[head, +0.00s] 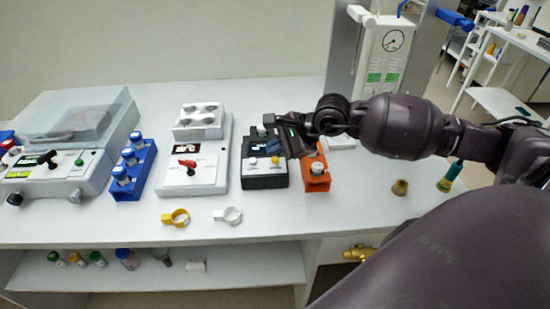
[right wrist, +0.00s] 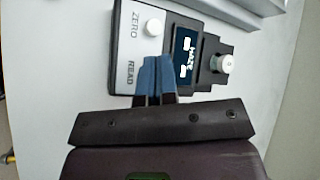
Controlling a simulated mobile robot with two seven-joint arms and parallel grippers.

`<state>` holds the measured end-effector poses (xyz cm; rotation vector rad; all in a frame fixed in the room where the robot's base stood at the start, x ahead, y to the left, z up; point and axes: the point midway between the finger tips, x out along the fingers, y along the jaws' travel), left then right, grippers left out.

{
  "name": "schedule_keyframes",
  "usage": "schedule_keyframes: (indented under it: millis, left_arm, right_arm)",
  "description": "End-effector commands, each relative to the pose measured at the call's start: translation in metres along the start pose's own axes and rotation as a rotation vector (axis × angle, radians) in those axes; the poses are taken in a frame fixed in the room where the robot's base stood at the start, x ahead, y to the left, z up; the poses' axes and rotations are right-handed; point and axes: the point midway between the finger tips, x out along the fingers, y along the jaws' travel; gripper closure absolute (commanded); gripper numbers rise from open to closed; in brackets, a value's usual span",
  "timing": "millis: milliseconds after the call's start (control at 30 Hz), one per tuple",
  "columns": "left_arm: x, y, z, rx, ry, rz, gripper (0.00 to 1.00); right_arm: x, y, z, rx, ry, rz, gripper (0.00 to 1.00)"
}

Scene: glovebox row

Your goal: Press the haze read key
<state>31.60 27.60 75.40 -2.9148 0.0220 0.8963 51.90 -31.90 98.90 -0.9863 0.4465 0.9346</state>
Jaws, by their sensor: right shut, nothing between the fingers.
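The haze meter (head: 265,181) is a black box with a light front panel on the bench. It carries a white key (head: 252,162) on the left and a yellow key (head: 275,160) on the right. In the right wrist view, the white key (right wrist: 153,27) is beside the word ZERO, and the label READ (right wrist: 130,75) is below it. My right gripper (head: 272,147) is shut and empty, its blue fingertips (right wrist: 155,63) over the panel beside READ. They hide the read key in the wrist view; I cannot tell whether they touch it. My left gripper is not in view.
A vial (right wrist: 222,64) stands at the meter's back. Left of the meter is a white instrument with a red lever (head: 187,163); right is an orange block (head: 315,180). Yellow (head: 176,217) and white (head: 228,215) rings lie in front. The front bench strip is otherwise mostly clear.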

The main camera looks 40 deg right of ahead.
Motion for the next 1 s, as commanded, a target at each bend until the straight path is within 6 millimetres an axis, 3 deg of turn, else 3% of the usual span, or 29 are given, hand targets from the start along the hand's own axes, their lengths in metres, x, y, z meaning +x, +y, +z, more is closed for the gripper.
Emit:
schedule_keyframes:
  millis: [1000]
  left_arm:
    - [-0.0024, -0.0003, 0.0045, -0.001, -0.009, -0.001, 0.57]
  right_arm:
    - [0.0001, 0.0, -0.0001, 0.0, 0.0, 0.0, 1.0]
